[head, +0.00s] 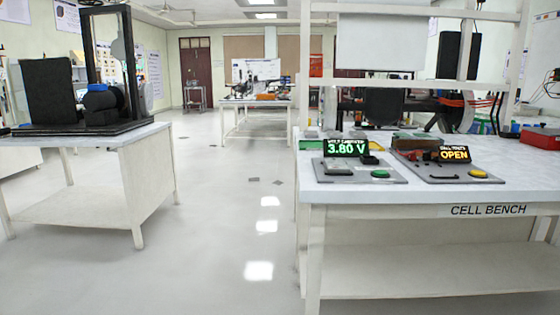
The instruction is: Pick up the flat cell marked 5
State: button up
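The bench labelled CELL BENCH (400,205) stands at the right in the head view. On its top, a grey plate at the left carries a green display (346,148) reading 3.80 V and a green button (380,174). A small dark flat piece (338,168) lies on that plate. To its right, a second plate carries a display (454,155) reading OPEN and a yellow button (478,174). No marking 5 is readable, so I cannot tell which piece, if any, is the flat cell. My gripper is not in view.
A white table (95,150) with black equipment stands at the left. Another table (250,103) stands farther back. The floor (225,220) between the left table and the bench is open. A red box (540,138) sits at the bench's right.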

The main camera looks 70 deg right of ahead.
aim_at(331, 166)
jog(key=i, duration=0.95)
jog(key=z, duration=4.15)
